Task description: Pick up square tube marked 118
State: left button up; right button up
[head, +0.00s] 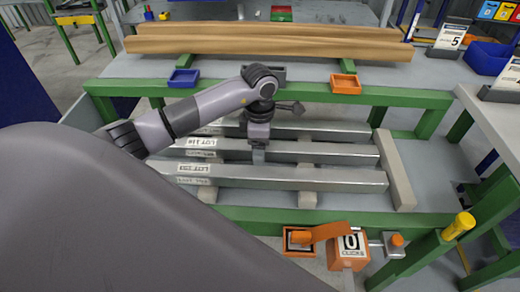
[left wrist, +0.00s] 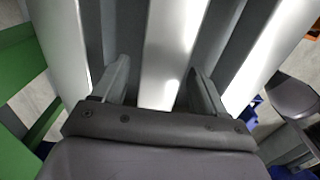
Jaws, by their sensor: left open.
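The square tube marked 118 (head: 330,152) is the middle one of three grey metal tubes lying side by side on the low table. Its label reads LOT 118 near its left end. My left gripper (head: 258,158) points down over this tube, about midway along it. In the left wrist view, the open fingers (left wrist: 158,90) stand on either side of the middle tube (left wrist: 172,45), with nothing clamped. I cannot tell how far the fingertips reach down beside it. My right gripper is not in view.
Neighbouring tubes lie close behind (head: 330,130) and in front (head: 300,178), with narrow gaps. A grey block (head: 396,170) stands at their right ends. Long wooden beams (head: 270,42), a blue bin (head: 183,78) and an orange bin (head: 345,84) are on the table behind. An orange counter box (head: 335,262) is at the front.

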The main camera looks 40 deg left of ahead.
pick_arm(q)
grip_shut()
jog(key=shift+w+r, duration=0.1)
